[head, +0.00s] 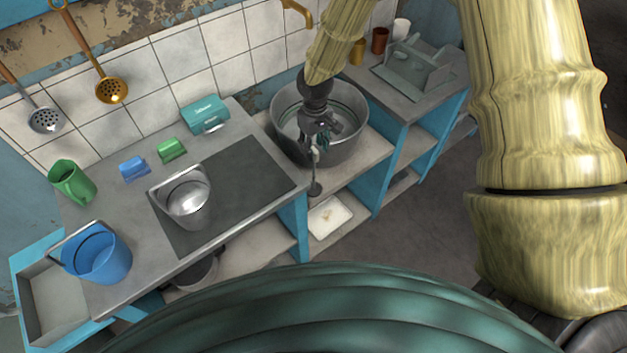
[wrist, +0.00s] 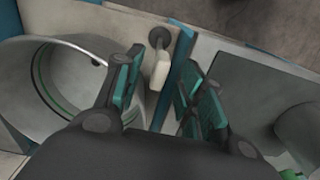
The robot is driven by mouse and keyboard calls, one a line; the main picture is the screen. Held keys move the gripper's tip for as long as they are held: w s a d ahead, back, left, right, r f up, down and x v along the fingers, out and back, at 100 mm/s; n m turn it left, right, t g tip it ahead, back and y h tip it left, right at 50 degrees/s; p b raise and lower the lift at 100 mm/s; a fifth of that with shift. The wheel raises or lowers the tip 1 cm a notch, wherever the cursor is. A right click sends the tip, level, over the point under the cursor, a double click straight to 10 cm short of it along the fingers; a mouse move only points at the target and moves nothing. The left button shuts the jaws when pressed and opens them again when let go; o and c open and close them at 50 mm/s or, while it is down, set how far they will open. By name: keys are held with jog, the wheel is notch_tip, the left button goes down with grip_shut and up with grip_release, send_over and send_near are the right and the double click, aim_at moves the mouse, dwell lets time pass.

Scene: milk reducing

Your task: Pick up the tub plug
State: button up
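The tub plug has a dark round end (wrist: 160,37) and a pale stem (wrist: 160,68) in the wrist view. My gripper is open, with teal finger pads (wrist: 162,72) spread apart. The pale stem appears in the gap between the fingers, with no visible contact. How far the fingertips are above it is unclear.
The large metal tub (head: 350,152) stands close beside my gripper. A dark counter panel (head: 255,180) with a metal pot (head: 186,200) lies to the left. A blue bucket (head: 95,255) and green jug (head: 70,182) stand farther left. A drying rack (head: 415,75) is at upper right.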

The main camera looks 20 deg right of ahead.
aim_at(314, 149)
jog(key=shift+f, duration=0.35)
jog(key=shift+s+d+f, duration=0.1)
jog(key=shift+d+f, duration=0.05)
jog(key=shift+w+a+f+p, duration=0.1)
jog(key=shift+f+p, duration=0.35)
jog(key=shift+f, duration=0.1)
jog(key=shift+w+a+f+p, duration=0.1)
jog(key=shift+f+p, duration=0.35)
jog(key=shift+f, duration=0.05)
jog(key=shift+w+f+p, duration=0.1)
jog(key=shift+f+p, duration=0.5)
jog(key=shift+f, duration=1)
grip_shut()
